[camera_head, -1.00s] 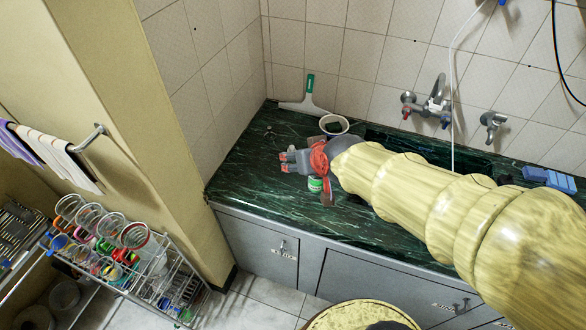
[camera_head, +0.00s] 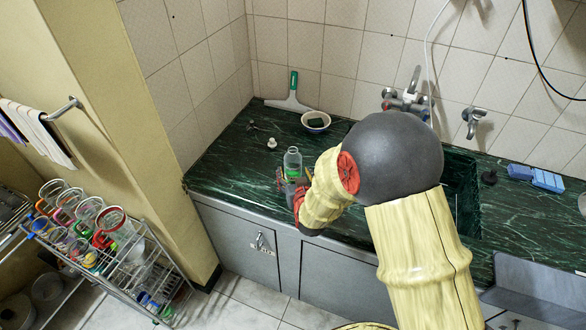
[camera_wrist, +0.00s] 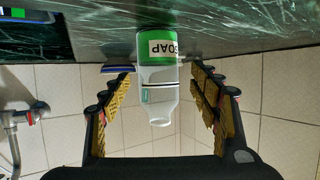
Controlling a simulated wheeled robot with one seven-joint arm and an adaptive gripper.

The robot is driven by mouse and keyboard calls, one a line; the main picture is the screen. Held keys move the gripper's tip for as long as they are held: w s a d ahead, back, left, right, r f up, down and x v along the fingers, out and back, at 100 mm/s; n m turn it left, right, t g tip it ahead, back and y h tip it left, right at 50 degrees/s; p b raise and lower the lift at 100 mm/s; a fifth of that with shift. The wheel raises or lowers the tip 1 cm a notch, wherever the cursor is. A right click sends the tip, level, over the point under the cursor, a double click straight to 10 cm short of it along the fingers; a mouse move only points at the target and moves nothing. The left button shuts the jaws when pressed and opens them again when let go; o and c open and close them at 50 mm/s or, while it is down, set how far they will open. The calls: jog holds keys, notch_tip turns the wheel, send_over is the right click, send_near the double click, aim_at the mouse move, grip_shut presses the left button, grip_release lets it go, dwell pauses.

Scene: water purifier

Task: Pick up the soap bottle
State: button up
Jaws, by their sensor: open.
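The soap bottle (camera_head: 292,163) stands on the dark green marbled counter, clear on top with a green lower part. In the wrist view, which is upside down, the soap bottle (camera_wrist: 158,85) shows a green band, a label reading "SOAP" and a pale, clear neck end. My gripper (camera_head: 290,185) is low at the near side of the bottle. In the wrist view my gripper (camera_wrist: 162,82) is open, with one finger on each side of the bottle and visible gaps between. My wrist and fingers hide the bottle's lower part in the head view.
A white bowl (camera_head: 316,121) and a green-handled squeegee (camera_head: 291,95) are at the back wall. A small white item (camera_head: 272,143) lies left of the bottle. The sink (camera_head: 460,190) and taps (camera_head: 405,100) are to the right, with a blue box (camera_head: 540,178) beyond.

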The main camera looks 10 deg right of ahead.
aim_at(294, 170)
jog(key=b+x, duration=0.1)
jog(key=x, duration=0.4)
jog(key=shift+d+r+b, duration=0.2)
jog(key=shift+b, duration=0.2)
jog(key=shift+c, duration=0.4)
jog(key=c, duration=1.3)
